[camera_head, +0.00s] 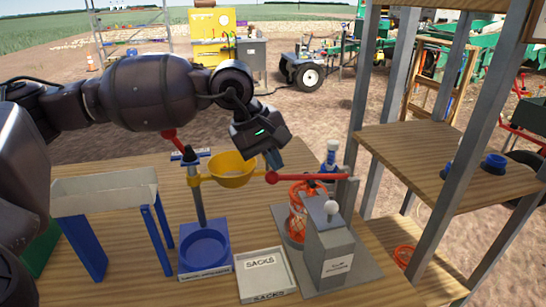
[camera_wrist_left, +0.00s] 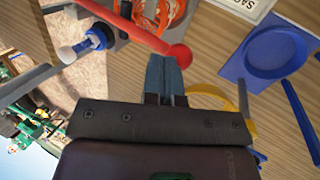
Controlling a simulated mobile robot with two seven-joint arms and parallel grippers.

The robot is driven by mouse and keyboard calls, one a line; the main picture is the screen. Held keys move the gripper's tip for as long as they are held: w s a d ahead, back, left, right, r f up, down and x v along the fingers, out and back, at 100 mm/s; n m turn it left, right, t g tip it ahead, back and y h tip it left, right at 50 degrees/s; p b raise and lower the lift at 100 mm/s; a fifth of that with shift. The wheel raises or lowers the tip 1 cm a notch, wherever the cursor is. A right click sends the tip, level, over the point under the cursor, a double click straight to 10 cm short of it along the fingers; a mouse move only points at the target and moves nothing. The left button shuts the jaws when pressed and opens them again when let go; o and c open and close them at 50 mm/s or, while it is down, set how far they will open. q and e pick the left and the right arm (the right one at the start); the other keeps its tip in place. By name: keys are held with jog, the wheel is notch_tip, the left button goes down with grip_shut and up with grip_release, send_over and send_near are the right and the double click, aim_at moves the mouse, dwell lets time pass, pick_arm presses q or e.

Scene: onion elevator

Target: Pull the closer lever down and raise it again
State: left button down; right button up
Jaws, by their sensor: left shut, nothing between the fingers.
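A red lever (camera_head: 310,177) with a round red knob lies about level, running from the knob to a grey post at the right. In the left wrist view the lever (camera_wrist_left: 135,28) ends in its knob (camera_wrist_left: 180,54) just beyond my fingertips. My left gripper (camera_head: 274,160) is shut and empty, close above the knob in the head view; whether it touches is unclear. Its shut fingers show in the left wrist view (camera_wrist_left: 165,75). Another red handle (camera_head: 170,135) is partly hidden behind my left arm. My right gripper is out of view.
A yellow funnel (camera_head: 232,172) stands left of the knob above a blue base (camera_head: 205,248). A grey box (camera_head: 333,250) with a white knob and an orange net (camera_head: 298,212) sit below the lever. A wooden shelf (camera_head: 425,165) with grey posts stands at right.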

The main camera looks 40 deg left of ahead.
pick_arm(q)
jog(key=shift+s+a+f, duration=0.15)
jog(key=shift+f, duration=0.5)
jog(key=shift+s+a+f, duration=0.1)
jog(key=shift+s+f, duration=0.05)
jog(key=shift+f, duration=0.5)
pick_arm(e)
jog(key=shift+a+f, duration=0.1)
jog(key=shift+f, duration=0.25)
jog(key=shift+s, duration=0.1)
pick_arm(q)
jog(key=shift+r, duration=0.15)
jog(key=w+p+v, duration=0.1)
jog(key=p+v, duration=0.2)
jog(key=v, duration=0.9)
jog(key=shift+r, duration=0.35)
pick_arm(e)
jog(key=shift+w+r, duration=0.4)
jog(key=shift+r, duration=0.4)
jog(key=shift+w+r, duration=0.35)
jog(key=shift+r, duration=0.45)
